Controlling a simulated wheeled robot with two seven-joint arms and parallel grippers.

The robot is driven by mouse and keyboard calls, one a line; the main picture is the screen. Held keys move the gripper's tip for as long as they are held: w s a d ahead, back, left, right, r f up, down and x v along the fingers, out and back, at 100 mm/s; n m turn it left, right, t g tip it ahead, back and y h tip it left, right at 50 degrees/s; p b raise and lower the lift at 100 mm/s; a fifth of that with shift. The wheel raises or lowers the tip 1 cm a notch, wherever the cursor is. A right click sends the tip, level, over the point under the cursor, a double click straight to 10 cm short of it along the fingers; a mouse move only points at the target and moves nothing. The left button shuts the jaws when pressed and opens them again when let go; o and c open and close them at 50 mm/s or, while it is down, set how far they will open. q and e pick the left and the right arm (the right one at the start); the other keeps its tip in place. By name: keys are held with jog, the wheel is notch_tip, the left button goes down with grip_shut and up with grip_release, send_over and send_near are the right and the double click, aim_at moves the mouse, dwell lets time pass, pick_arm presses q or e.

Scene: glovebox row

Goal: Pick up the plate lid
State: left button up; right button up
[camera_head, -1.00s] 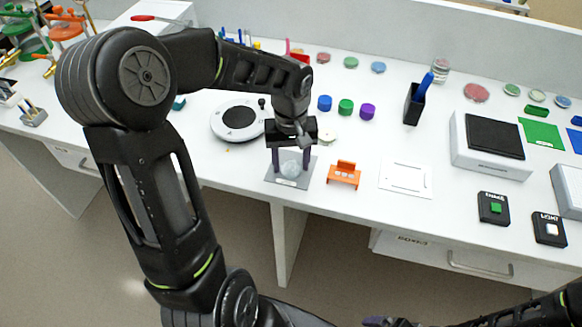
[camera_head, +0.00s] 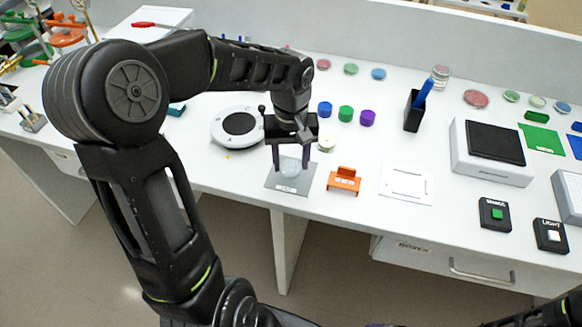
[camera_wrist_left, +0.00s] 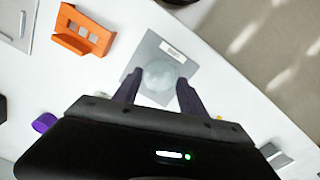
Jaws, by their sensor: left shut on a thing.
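The plate lid (camera_head: 289,168) is a clear, round, pale disc. It is between the fingers of my left gripper (camera_head: 290,158), which is shut on it from both sides. It is over a grey square base with a white label (camera_head: 287,188), near the front edge of the bench. In the left wrist view, the lid (camera_wrist_left: 163,74) shows between the two dark purple fingers (camera_wrist_left: 158,92), above the grey base (camera_wrist_left: 145,52). I cannot tell how large any gap below the lid is. My right gripper is out of view; only part of that arm shows at the lower right.
An orange holder (camera_head: 344,181) stands just right of the base. A round white device with a dark top (camera_head: 238,126) is behind to the left. Blue, green and purple caps (camera_head: 346,113) are behind. A flat white plate (camera_head: 406,185) lies to the right.

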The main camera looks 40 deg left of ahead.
aim_at(291, 167)
pick_arm(q)
notch_tip(291, 167, up, 7)
jog(key=shift+r+b, duration=0.1)
jog(key=shift+b, duration=0.2)
dwell(0.5)
